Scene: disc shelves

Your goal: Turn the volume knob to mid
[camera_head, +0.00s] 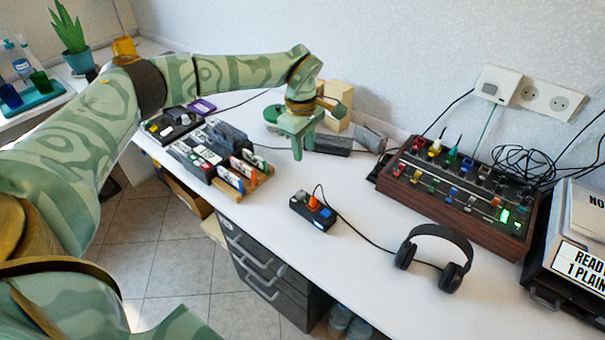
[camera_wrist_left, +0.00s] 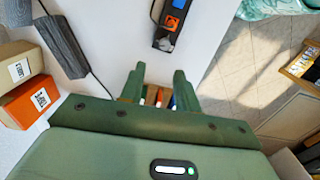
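A small dark box (camera_head: 312,212) with an orange knob-like part (camera_head: 313,202) on top and a blue end lies on the white table. In the left wrist view the box (camera_wrist_left: 170,38) and its orange part (camera_wrist_left: 173,23) show beyond the fingertips. A mixer (camera_head: 465,195) with wooden sides and several coloured knobs stands at the right by the wall. I cannot read a volume label on either. My left gripper (camera_head: 303,149) is above the table, behind the box and apart from it. Its fingers (camera_wrist_left: 159,71) are spread and empty. My right gripper does not show.
Black headphones (camera_head: 437,256) lie right of the box, with a cable running between them. A dark device and a wooden rack with cards (camera_head: 243,173) stand left of the gripper. Wooden blocks (camera_head: 337,105) stand behind it. The table in front of the mixer is mostly clear.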

